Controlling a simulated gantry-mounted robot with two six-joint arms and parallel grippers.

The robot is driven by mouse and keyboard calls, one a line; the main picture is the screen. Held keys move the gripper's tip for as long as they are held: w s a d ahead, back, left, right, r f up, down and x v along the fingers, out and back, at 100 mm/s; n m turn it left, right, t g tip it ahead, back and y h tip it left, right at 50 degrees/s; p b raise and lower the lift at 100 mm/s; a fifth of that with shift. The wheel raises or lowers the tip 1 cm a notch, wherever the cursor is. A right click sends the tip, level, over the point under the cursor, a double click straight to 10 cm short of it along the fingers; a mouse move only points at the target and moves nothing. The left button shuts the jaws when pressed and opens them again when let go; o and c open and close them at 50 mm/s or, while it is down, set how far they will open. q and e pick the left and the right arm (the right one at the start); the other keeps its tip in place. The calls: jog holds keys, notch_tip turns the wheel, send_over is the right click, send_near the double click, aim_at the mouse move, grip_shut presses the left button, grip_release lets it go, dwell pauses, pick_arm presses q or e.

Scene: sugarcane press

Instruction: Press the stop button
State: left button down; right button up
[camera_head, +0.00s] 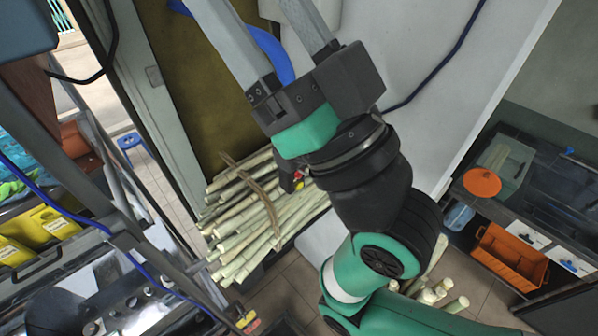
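A small red and yellow part (297,178), possibly the stop button, shows just below my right gripper, partly hidden by it; I cannot tell for certain what it is. Another small yellow and red piece (246,320) is at the bottom edge, beside the metal machine (125,308); its kind is also unclear. My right gripper (262,35) reaches up from the lower right. Its two long grey fingers are spread apart with nothing visibly held, and their tips are beyond the top edge. My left gripper is not in view.
A tied bundle of sugarcane (250,225) lies behind the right arm, with more cut cane (440,292) at the lower right. An orange crate (510,257) is under the right-hand counter. Yellow bins (48,225) and a metal frame stand at the left. A blue stool (130,143) stands beyond.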

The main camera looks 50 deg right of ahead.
grip_shut()
dwell(1.4)
